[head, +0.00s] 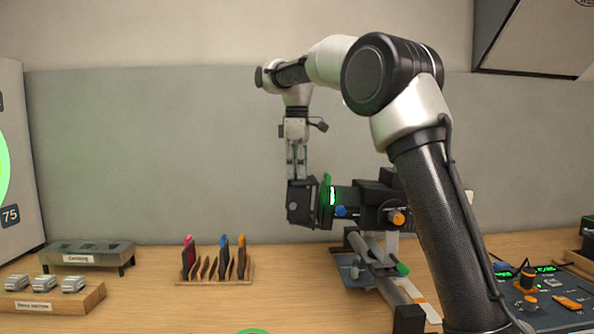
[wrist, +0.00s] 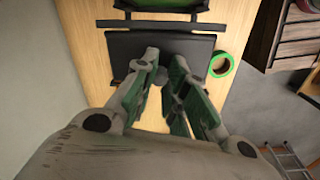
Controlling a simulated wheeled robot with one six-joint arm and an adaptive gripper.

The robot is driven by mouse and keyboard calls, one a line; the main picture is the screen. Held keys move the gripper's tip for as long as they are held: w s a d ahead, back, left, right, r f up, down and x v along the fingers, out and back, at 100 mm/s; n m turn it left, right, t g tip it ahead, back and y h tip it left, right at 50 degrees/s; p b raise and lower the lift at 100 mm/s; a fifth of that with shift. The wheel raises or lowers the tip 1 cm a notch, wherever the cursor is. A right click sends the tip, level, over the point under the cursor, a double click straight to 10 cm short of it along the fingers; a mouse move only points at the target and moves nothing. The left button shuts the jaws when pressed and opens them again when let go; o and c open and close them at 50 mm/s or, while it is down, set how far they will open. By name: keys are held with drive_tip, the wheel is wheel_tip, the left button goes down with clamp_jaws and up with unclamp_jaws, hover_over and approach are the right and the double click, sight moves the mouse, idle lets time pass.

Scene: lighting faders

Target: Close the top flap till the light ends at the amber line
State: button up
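In the head view the stage lamp (head: 372,202) stands on the bench with a green-lit front (head: 331,196). Dark flap panels (head: 301,202) stick out to the left of that front. My gripper (head: 297,178) points down onto the upper edge of these panels. In the wrist view a wide dark flap (wrist: 185,44) lies beneath my gripper (wrist: 164,52). The fingers lean together with a narrow gap at the tips. Whether they pinch part of the flap is unclear. A green patch of light (head: 3,160) shows on the board at the left edge. I see no amber line.
A slotted rack (head: 213,279) with coloured-top cards and a wooden block (head: 50,300) with metal pieces stand on the bench at left. A grey stand (head: 88,256) is behind the block. A fader console (head: 545,295) is at right. A green ring (wrist: 222,64) shows in the wrist view.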

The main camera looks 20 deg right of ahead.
drive_tip(key=shift+d, duration=0.1)
clamp_jaws()
drive_tip(key=shift+s+d+r+y, duration=0.1)
drive_tip(key=shift+d+r+y, duration=0.25)
drive_tip(key=shift+y, duration=0.65)
drive_tip(key=y, duration=0.1)
drive_tip(key=d+t+y, duration=0.1)
drive_tip(key=y, duration=0.1)
drive_tip(key=shift+s+d+r, duration=0.1)
drive_tip(key=shift+d+r, duration=0.1)
drive_tip(key=shift+r, duration=0.2)
drive_tip(key=y, duration=0.1)
drive_tip(key=d+y, duration=0.1)
drive_tip(key=y, duration=0.1)
drive_tip(key=shift+s+d+r+t, duration=0.1)
drive_tip(key=shift+s+d+t, duration=0.05)
drive_tip(key=shift+t, duration=0.25)
drive_tip(key=shift+s+d+y, duration=0.1)
drive_tip(key=shift+d+y, duration=0.1)
drive_tip(key=shift+y, duration=0.5)
drive_tip(key=shift+s+d+y, duration=0.1)
drive_tip(key=shift+d+y, duration=0.1)
drive_tip(key=shift+y, duration=0.5)
drive_tip(key=shift+t, duration=0.3)
drive_tip(key=shift+d, duration=0.1)
drive_tip(key=o, duration=0.8)
unclamp_jaws()
